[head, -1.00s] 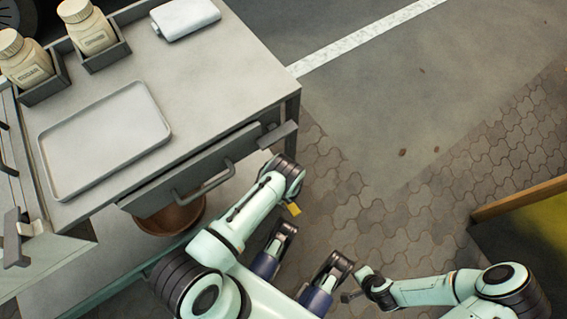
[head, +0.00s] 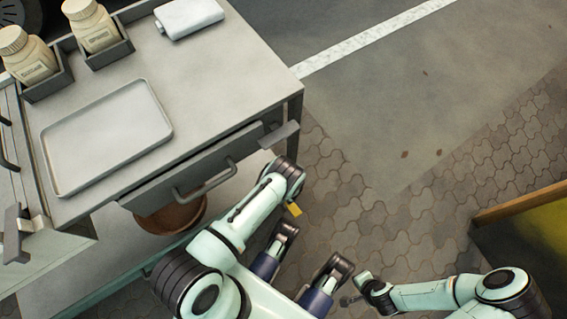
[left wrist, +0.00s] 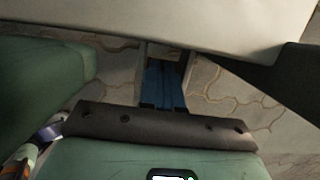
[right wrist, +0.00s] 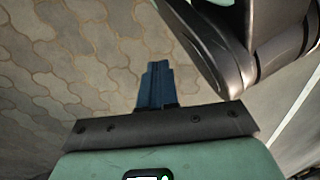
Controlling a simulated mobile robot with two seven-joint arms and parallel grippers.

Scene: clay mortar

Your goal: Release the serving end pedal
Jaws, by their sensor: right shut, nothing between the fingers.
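The serving cart (head: 225,75) fills the left of the head view. I cannot make out its pedal in any view. My left arm reaches down beside the cart's drawer, and its gripper is hidden in the head view. In the left wrist view my left gripper (left wrist: 165,75) points under a pale panel (left wrist: 190,22), between two narrow grey uprights. Its blue fingers look close together, but I cannot tell whether anything is between them. My right gripper (right wrist: 157,72) is shut and empty over the paving.
A grey tray (head: 62,188), jars (head: 92,30) in holders and a white folded item (head: 188,16) are on the cart top. A drawer handle (head: 205,185) sticks out. A brown bowl (head: 172,215) is below. A wood-edged yellow object (head: 530,203) stands at right. Paving between is clear.

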